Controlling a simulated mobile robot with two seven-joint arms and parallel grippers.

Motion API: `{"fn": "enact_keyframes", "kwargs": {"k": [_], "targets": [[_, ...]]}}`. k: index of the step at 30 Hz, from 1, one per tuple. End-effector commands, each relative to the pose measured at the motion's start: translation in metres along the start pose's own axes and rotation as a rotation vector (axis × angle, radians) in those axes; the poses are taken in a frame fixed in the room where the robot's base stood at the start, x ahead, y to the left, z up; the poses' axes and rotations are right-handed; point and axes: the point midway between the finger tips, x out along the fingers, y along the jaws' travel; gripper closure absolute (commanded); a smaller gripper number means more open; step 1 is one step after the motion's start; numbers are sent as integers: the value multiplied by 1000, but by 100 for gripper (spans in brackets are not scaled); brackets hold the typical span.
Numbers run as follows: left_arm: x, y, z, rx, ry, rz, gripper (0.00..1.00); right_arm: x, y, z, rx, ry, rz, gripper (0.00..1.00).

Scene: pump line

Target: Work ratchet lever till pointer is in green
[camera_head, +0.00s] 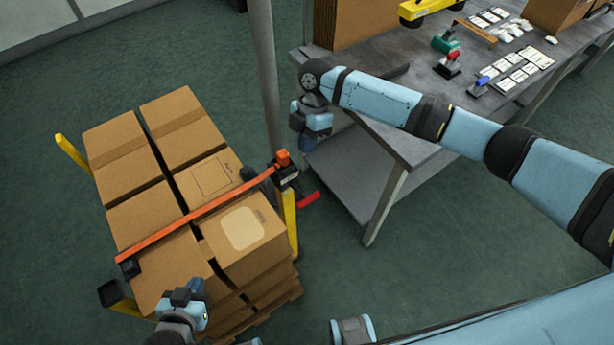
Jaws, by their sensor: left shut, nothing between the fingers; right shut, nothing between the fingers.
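An orange strap (205,212) runs across the top of stacked cardboard boxes (165,255). At its right end is a dark ratchet (287,176) with an orange part (282,156) on top. A red lever handle (309,199) sticks out to the right of the ratchet, low over the floor. I cannot make out a pointer or green zone. My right gripper (307,147) is shut and empty, above and slightly right of the ratchet in the picture, apart from the lever. My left gripper (194,288) is shut and empty, over the near boxes at the bottom.
Yellow posts (72,154) stand at the load's corners. A grey pole (264,75) rises behind the ratchet. A grey workbench (400,85) with a lower shelf (345,175) stands close on the right, carrying small tools and cards. Green floor (330,265) is clear at front right.

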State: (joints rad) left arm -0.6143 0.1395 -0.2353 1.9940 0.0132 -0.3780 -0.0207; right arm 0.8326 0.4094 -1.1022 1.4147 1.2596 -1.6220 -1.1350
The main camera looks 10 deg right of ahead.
Motion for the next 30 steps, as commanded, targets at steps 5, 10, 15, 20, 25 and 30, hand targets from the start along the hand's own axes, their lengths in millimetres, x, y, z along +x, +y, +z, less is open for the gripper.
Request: {"fn": "enact_keyframes", "kwargs": {"k": [5, 10, 15, 20, 25, 30], "targets": [[-2, 0, -2, 0, -1, 0, 100, 22, -1, -1, 0, 1, -3, 100], [-4, 0, -6, 0, -1, 0, 100, 58, -1, -1, 2, 0, -3, 100], [-7, 0, -10, 0, -1, 0, 100, 93, -1, -1, 1, 1, -3, 100], [-10, 0, -16, 1, -1, 0, 100, 116, -9, 5, 2, 0, -1, 100], [-12, 0, -18, 1, 0, 0, 100, 130, -15, 9, 1, 0, -1, 100], [-12, 0, -19, 1, 1, -1, 100, 134, -16, 10, 1, 0, 0, 100]]}}
